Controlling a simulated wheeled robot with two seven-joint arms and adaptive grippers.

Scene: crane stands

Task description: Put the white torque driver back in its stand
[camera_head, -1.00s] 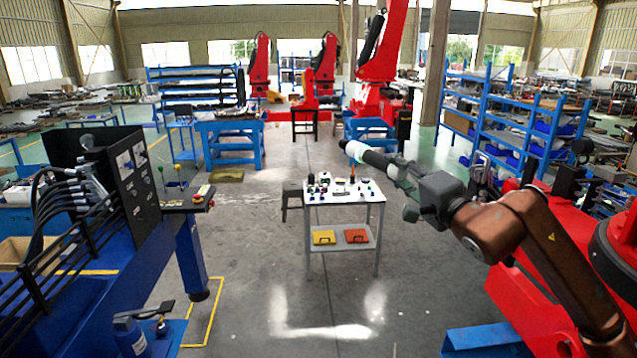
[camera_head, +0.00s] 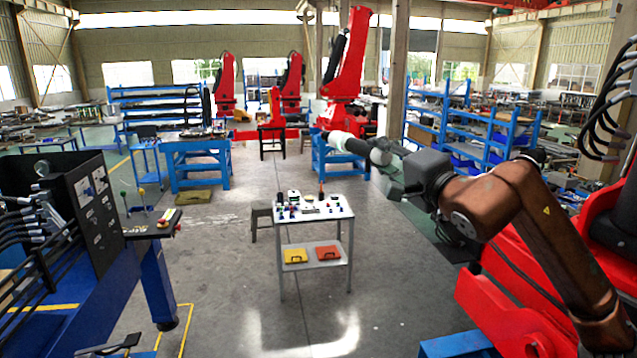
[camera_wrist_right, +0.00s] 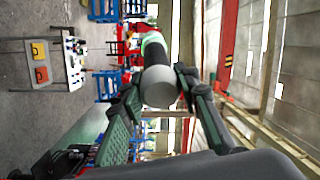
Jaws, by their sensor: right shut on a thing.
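My right gripper (camera_head: 388,173) is shut on the torque driver (camera_head: 350,144), held up in the air above and beyond the small white table in the picture. The driver has a dark grey body and a pale, whitish part; it lies tilted, its far end pointing left. In the right wrist view, the driver (camera_wrist_right: 160,82) sits between the green-padded fingers (camera_wrist_right: 157,100), its round grey end towards the camera and a green-white band behind it. I cannot pick out its stand among the small items on the table. My left gripper is not in view.
The small white table (camera_head: 335,213) holds several small items on top, with a yellow case (camera_head: 295,256) and an orange case (camera_head: 327,253) on its lower shelf. A stool (camera_head: 258,222) stands beside it. A blue machine with a control panel (camera_head: 95,205) is at left.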

